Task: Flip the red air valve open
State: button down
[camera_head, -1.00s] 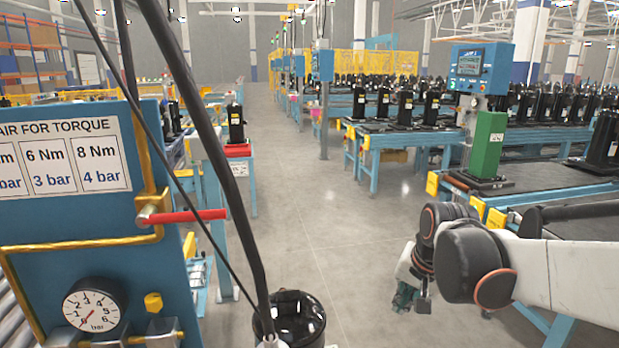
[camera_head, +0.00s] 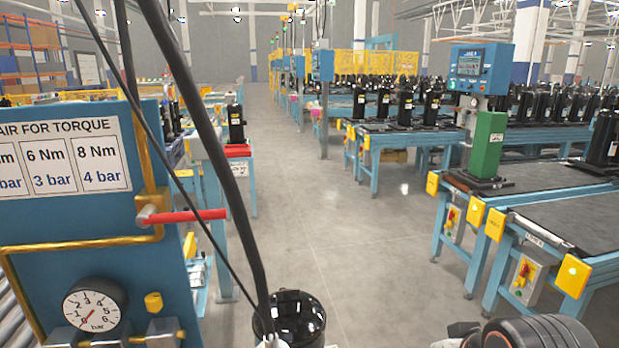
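The red air valve handle (camera_head: 187,216) is on the blue panel at the left. It lies about level and points right from a grey metal valve body (camera_head: 147,214) on the yellow pipe, crosswise to the pipe's upright run. Nothing touches the handle. The pressure gauge (camera_head: 92,304) below has its needle toward the low end of the scale, near 1; the exact reading is too small to tell. Only a dark joint and a pale part of my arm show at the bottom right edge, far from the valve. My gripper's fingers are not visible.
A torque sign (camera_head: 62,157) is on the panel. Open grey floor (camera_head: 350,250) lies between the panel and the conveyor tables (camera_head: 590,222) at right.

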aim_at(148, 217)
jog(key=k+j+u, duration=0.2)
jog(key=j, duration=0.15)
jog(key=k+j+u, duration=0.15)
jog(key=j, duration=0.2)
jog(key=i+u, duration=0.1)
jog(key=u, duration=0.15)
jog(key=i+u, duration=0.15)
jog(key=u, duration=0.15)
jog(key=k+l, duration=0.15)
jog(key=k, duration=0.2)
jog(key=k+l+u, duration=0.1)
jog(key=k, duration=0.2)
